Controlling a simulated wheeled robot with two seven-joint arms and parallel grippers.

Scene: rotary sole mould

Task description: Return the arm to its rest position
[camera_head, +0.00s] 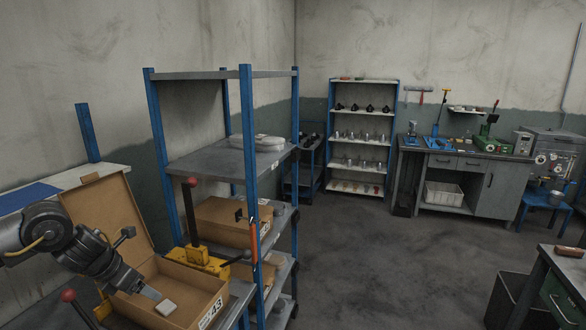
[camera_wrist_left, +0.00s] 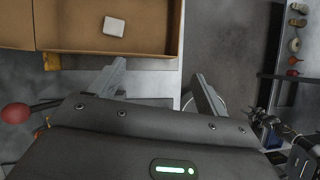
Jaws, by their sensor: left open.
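My left arm comes in from the left in the head view, and its gripper (camera_head: 152,293) hangs over an open cardboard box (camera_head: 206,290). In the left wrist view the two fingers of this gripper (camera_wrist_left: 163,82) are spread apart with nothing between them. A small whitish block (camera_head: 166,307) lies in the box, close to the fingertips in the head view. The block also shows in the left wrist view (camera_wrist_left: 114,26), beyond the fingers and apart from them.
The box lid (camera_head: 105,210) stands up behind the gripper. A blue-posted shelf rack (camera_head: 249,150) with more boxes (camera_head: 225,212) stands just right of the arm. Yellow clamps with red knobs (camera_head: 192,181) are beside the box. The floor (camera_head: 380,255) is clear in the middle.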

